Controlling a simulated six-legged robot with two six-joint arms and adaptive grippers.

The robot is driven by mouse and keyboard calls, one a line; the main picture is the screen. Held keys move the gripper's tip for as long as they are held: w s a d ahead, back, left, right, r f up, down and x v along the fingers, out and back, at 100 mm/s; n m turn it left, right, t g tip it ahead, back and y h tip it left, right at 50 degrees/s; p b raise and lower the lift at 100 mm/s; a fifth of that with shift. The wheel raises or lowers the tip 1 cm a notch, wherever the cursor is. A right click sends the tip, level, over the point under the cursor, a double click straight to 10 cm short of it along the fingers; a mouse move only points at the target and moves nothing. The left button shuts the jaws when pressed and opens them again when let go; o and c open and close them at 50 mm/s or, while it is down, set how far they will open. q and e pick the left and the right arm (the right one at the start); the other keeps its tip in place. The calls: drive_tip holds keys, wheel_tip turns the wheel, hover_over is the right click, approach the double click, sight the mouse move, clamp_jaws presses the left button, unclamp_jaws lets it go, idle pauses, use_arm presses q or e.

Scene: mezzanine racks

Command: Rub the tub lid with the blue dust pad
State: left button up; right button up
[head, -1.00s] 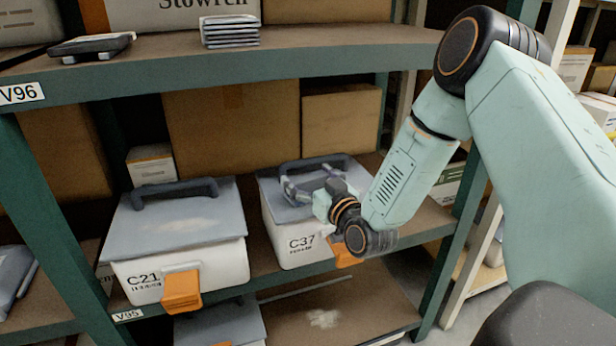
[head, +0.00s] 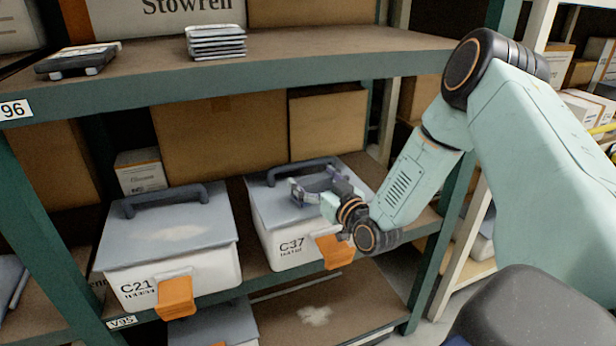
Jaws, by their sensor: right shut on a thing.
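Two white tubs with grey lids stand side by side on the middle shelf. The C21 tub (head: 128,284) is on the left; its lid (head: 140,248) has a dark handle and a pale dusty patch (head: 183,232). The C37 tub (head: 277,252) is on the right. My right gripper (head: 305,188) is over the C37 lid (head: 263,205), near its dark handle. It is shut on a small bluish thing, apparently the dust pad, mostly hidden by the fingers. Whether the pad touches the lid is hard to tell. My left gripper is not in view.
The upper shelf (head: 300,58) overhangs the tubs, with a stack of thin cases (head: 215,42) and a dark flat case (head: 78,60) on it. Cardboard boxes (head: 205,135) stand behind the tubs. Orange latches (head: 175,297) stick out in front. The lower shelf has a pale patch (head: 315,315).

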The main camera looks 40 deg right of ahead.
sight(331, 176)
drive_tip(key=shift+s+d+f+p, duration=0.1)
drive_tip(key=shift+s+d+p, duration=0.2)
drive_tip(key=shift+d, duration=0.4)
drive_tip(key=shift+s+d+p, duration=0.1)
drive_tip(key=shift+d+p, duration=0.25)
drive_tip(key=shift+d, duration=0.35)
drive_tip(key=shift+d, duration=0.1)
drive_tip(key=shift+s+d+p, duration=0.2)
drive_tip(key=shift+d+p, duration=0.3)
drive_tip(key=shift+d, duration=0.3)
drive_tip(key=shift+s+d+p, duration=0.15)
drive_tip(key=shift+d+p, duration=0.35)
drive_tip(key=shift+d, duration=0.25)
drive_tip(key=shift+s+d+p, duration=0.25)
drive_tip(key=shift+d+p, duration=0.1)
drive_tip(key=shift+d, duration=0.55)
drive_tip(key=shift+s+d+p, duration=0.2)
drive_tip(key=shift+d+p, duration=0.1)
drive_tip(key=shift+d, duration=0.55)
drive_tip(key=shift+w, duration=0.1)
